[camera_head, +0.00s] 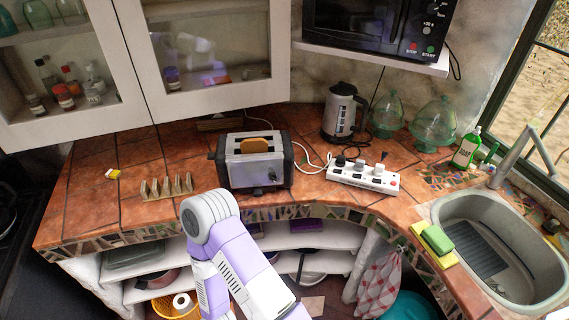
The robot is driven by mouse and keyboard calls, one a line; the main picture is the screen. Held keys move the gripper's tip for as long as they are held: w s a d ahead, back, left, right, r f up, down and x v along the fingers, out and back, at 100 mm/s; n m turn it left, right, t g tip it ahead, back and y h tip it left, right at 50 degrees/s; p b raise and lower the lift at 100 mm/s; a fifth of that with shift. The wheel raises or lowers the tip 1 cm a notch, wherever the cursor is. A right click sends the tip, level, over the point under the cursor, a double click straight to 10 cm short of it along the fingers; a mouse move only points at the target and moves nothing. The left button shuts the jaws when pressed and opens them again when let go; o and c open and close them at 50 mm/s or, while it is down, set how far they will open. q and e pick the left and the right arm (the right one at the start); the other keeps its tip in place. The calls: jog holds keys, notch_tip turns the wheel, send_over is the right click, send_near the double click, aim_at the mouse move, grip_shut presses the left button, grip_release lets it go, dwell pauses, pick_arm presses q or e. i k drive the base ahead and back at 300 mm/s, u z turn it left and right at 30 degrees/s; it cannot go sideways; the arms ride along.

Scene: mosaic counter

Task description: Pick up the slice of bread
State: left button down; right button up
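A slice of bread (254,145), brown and toasted-looking, sits in the top slot of the silver and black toaster (246,173). Only its upper part shows above the slot; the rest is hidden inside. The toaster stands upright on the tiled counter. One of my purple and white arms rises from the bottom edge in front of the counter, its rounded grey joint just below and left of the toaster. I cannot tell which arm it is. Neither gripper shows in this view, and nothing of mine is seen touching the bread.
A wooden toast rack (167,187) stands left of the toaster. A white power strip (362,177) with cords and a kettle (342,113) are to its right. Glass cabinets (221,55) overhang the counter behind. The sink (510,240) is far right. The counter's left part is mostly clear.

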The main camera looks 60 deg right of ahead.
aim_at(250, 145)
jog(key=u, duration=0.05)
jog(key=k, duration=0.3)
jog(key=z, duration=0.95)
